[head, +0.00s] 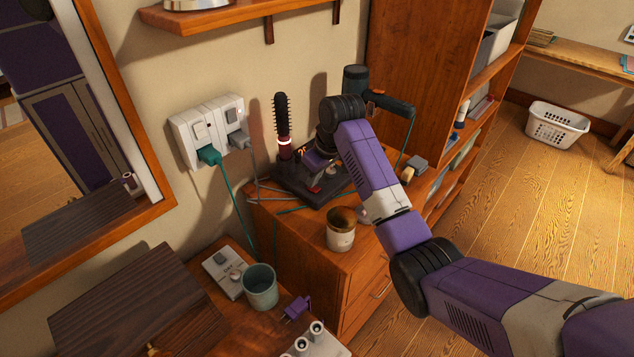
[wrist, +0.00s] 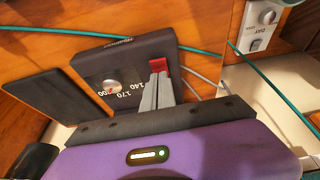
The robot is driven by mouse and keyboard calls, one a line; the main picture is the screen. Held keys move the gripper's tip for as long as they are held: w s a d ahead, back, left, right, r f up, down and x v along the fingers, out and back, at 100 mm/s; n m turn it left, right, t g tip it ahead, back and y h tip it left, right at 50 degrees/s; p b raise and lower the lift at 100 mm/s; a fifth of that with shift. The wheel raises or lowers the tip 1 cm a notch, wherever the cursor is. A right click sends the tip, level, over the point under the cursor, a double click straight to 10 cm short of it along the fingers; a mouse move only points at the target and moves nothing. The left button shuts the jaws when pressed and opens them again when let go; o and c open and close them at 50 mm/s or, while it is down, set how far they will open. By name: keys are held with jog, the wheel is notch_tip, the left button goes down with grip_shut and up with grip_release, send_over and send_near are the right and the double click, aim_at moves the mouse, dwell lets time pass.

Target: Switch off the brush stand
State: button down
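The brush stand (head: 290,184) is a dark base on the wooden cabinet against the wall. A round brush (head: 282,125) stands upright on it, with a glowing ring low on its handle. In the wrist view the stand (wrist: 105,62) shows a silver dial (wrist: 111,86) marked 140, 170 and 200. A red switch (wrist: 159,64) is beside the dial. My gripper (wrist: 157,82) has its grey fingers together with nothing seen between them. Their tips are at the red switch; whether they touch it I cannot tell. In the head view my wrist partly hides the stand.
A dark hair dryer (head: 392,103) is behind my arm. A cup (head: 341,230) stands in front of the stand. A wall socket (head: 207,130) holds plugs, with a green cable hanging down. A teal mug (head: 261,287) and a purple plug (head: 297,308) are on the nearer surface.

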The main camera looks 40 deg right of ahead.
jog(key=shift+s+f+p, duration=0.3)
jog(key=shift+s+p, duration=0.1)
jog(key=shift+s, duration=0.2)
jog(key=shift+s+f+p, duration=0.25)
jog(key=shift+s+p, duration=0.15)
jog(key=shift+s, duration=0.15)
jog(key=shift+r, duration=0.1)
jog(key=shift+r+p, duration=0.35)
jog(key=shift+p, duration=0.05)
notch_tip(320, 180, up, 4)
jog(key=p, duration=0.3)
jog(key=shift+f, duration=0.1)
jog(key=b+v, duration=0.1)
jog(key=v, duration=0.9)
